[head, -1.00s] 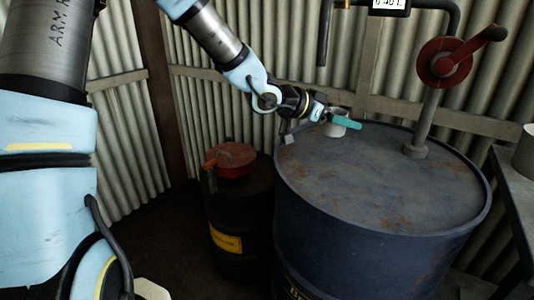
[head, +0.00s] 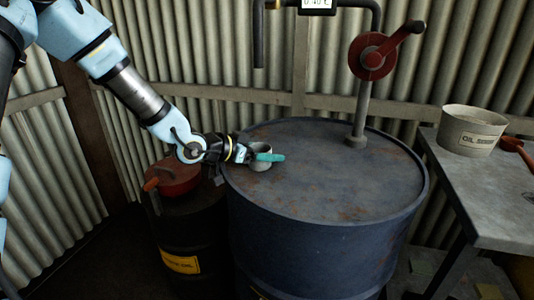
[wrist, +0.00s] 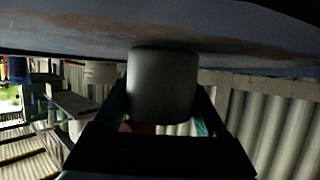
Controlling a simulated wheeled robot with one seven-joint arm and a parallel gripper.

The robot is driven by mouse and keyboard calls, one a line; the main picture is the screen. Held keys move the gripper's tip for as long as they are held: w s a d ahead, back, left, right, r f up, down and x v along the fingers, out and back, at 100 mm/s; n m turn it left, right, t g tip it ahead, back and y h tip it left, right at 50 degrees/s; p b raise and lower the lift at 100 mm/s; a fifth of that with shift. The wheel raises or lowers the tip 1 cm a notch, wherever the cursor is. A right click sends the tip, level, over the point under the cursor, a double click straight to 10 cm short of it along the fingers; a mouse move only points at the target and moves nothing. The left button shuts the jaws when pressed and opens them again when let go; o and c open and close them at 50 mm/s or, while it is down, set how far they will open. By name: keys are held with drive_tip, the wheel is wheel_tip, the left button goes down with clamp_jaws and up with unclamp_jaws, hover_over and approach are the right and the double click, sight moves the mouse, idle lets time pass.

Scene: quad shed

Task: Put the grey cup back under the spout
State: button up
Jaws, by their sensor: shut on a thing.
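The grey cup (head: 260,163) is in my gripper (head: 264,157) over the left part of the blue drum's top (head: 330,180). My gripper is shut on the cup, with a teal finger across its near side. In the wrist view the cup (wrist: 163,85) stands between the two teal fingers, the drum top along the upper edge of the picture. I cannot tell whether the cup touches the drum. The spout (head: 258,45) is a dark pipe that hangs down at the back, well above the cup in the picture. How far behind it is, I cannot tell.
A red crank pump (head: 372,56) stands on the drum's back right, with a small display (head: 317,5) on its pipe. A smaller dark drum (head: 185,240) with a red lid is at left. A grey table (head: 490,200) at right bears a labelled tub (head: 472,130).

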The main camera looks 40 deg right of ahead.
drive_tip(key=shift+f, duration=0.2)
drive_tip(key=o, duration=1.3)
drive_tip(key=shift+r, duration=0.1)
